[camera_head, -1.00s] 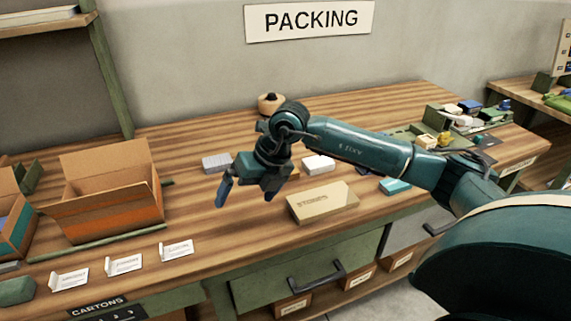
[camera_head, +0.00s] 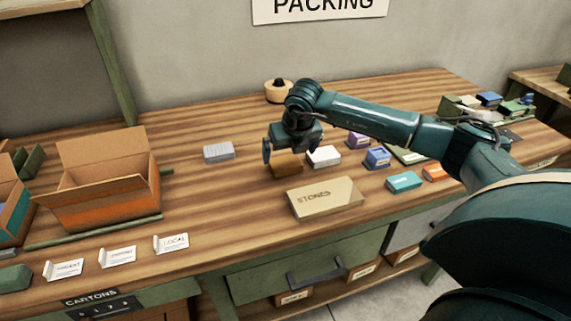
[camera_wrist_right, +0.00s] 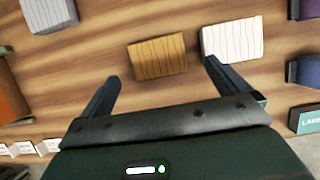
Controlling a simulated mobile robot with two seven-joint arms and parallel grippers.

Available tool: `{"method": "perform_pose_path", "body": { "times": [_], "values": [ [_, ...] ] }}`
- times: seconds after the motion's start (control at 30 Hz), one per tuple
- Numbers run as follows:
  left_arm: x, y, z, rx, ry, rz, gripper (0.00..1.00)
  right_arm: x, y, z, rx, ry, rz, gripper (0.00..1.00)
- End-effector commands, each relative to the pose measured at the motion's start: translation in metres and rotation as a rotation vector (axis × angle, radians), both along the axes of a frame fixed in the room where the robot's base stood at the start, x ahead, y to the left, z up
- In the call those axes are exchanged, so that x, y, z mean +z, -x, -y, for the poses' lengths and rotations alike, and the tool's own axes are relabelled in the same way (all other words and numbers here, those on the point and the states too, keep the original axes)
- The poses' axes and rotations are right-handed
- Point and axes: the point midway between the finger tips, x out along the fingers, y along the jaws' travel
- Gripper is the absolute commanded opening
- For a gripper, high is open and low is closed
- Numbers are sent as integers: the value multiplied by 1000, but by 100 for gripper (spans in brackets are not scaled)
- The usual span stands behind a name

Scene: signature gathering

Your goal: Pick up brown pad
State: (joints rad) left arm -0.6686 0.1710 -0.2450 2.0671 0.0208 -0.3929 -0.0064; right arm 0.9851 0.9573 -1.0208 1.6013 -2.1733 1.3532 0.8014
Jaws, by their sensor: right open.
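The brown pad (camera_head: 287,164) lies on the wooden table, partly hidden by my right gripper in the head view. In the right wrist view the brown pad (camera_wrist_right: 158,58) shows whole, with a striped top, just beyond and between the two fingertips. My right gripper (camera_head: 292,153) is open and empty, above the pad with its fingers pointing down; its spread fingers also show in the right wrist view (camera_wrist_right: 161,78). A white pad (camera_head: 323,156) lies just right of the brown one. A grey pad (camera_head: 219,152) lies to the left. My left gripper is out of view.
A tan box marked STONES (camera_head: 325,198) lies in front of the pads. An open carton (camera_head: 108,205) stands at the left. Small purple, blue, teal and orange boxes lie to the right. A round tan object (camera_head: 278,91) stands behind. Table around the grey pad is clear.

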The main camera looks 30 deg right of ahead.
Motion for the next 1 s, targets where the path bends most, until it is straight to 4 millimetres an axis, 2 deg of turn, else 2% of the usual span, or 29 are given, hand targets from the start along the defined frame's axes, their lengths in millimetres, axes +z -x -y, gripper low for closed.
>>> {"method": "perform_pose_path", "body": {
  "times": [0.2, 0.4, 0.67, 1.0],
  "values": [
    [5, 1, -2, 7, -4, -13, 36, -22, -10, -1, 0, -1, -4, 100],
    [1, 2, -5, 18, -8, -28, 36, -46, -20, 1, 0, -1, -2, 100],
    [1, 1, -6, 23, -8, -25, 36, -49, -21, 2, 0, -1, 0, 100],
    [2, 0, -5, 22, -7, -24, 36, -49, -21, 2, 0, -1, 0, 74]
  ]
}}
